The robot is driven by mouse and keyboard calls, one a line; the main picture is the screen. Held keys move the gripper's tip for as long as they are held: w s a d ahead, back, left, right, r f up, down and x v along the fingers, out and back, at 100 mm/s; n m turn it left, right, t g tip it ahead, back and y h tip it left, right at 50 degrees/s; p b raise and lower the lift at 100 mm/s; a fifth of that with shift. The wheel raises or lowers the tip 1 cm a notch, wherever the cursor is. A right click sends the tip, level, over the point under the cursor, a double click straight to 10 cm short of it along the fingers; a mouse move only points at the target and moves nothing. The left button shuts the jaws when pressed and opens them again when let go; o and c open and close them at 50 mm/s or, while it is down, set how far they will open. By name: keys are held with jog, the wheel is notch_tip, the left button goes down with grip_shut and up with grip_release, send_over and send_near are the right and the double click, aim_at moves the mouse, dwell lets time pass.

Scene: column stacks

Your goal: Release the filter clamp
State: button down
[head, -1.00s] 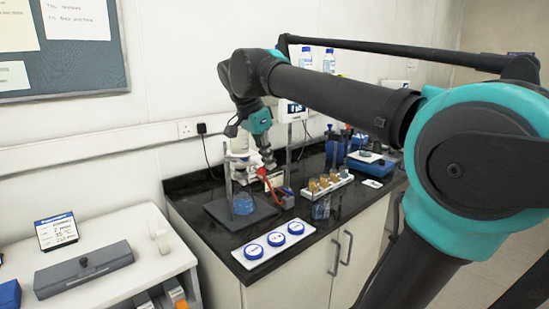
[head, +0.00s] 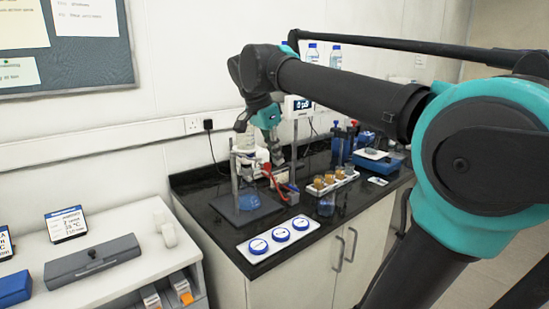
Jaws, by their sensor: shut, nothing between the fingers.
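The filter setup stands on the black bench: a metal stand (head: 235,175) on a dark base plate, with a beaker of blue liquid (head: 249,202) below and whitish filter parts above. A curved red part (head: 276,184) sits at the right of the filter parts; at this size I cannot tell whether it is the clamp or a tube. My gripper (head: 278,158) is pointed down just behind and to the right of the filter parts, above the red part. It is shut and holds nothing. Its fingertips are small and partly hidden, and I cannot tell whether they touch anything.
A white tray with blue-lidded dishes (head: 269,241) lies at the bench front. A rack of brown-filled vials (head: 329,181) and blue equipment (head: 377,160) stand to the right. A display on a post (head: 299,106) rises behind. A lower white bench (head: 185,247) is at left.

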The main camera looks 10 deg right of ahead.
notch_tip(320, 180, up, 10)
jog(key=shift+a+f, duration=0.15)
jog(key=shift+a, duration=0.2)
jog(key=shift+s, duration=0.2)
